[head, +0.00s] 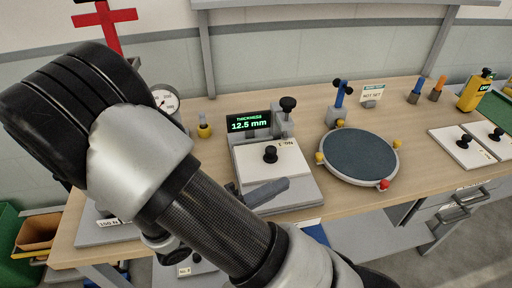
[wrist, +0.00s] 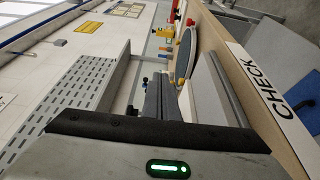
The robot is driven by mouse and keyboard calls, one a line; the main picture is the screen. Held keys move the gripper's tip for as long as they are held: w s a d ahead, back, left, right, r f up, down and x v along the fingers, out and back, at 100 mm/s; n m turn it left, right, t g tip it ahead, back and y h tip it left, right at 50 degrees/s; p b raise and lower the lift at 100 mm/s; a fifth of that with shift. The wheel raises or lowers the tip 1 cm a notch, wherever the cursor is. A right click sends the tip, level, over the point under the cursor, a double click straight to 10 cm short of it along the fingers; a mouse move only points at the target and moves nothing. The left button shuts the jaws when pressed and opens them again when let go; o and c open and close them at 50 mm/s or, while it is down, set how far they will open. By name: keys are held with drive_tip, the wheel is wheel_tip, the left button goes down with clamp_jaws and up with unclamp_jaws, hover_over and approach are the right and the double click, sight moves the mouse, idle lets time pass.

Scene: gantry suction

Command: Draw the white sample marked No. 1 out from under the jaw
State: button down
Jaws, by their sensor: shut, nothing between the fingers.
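The white sample (head: 288,167) with a black knob (head: 270,154) and an upside-down label, seemingly No. 1, lies flat on the grey base (head: 285,202) of the thickness gauge. Its back edge is at the jaw (head: 281,127), below the black top knob (head: 288,104); the exact contact is too small to tell. The display (head: 249,122) reads 12.5 mm. My gripper (head: 286,184) is shut and empty, its grey fingers in front of the knob, over the sample's front part. In the wrist view my fingers (wrist: 158,85) point along the table. My forearm hides the gripper body in the head view.
A round turntable (head: 360,155) with coloured knobs stands right of the gauge. Two white knobbed plates (head: 462,147) (head: 492,134) lie further right. A blue-topped post (head: 338,105) and a dial (head: 165,101) stand behind. The CHECK label (wrist: 284,99) is on the table's front edge.

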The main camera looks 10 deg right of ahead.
hover_over(264, 171)
drive_tip(key=w, duration=0.8)
drive_tip(key=f, duration=0.5)
drive_tip(key=shift+s+f, duration=0.1)
drive_tip(key=shift+s, duration=0.55)
drive_tip(key=shift+s, duration=0.1)
drive_tip(key=s, duration=0.6)
drive_tip(key=shift+s+b, duration=0.15)
drive_tip(key=shift+b, duration=0.2)
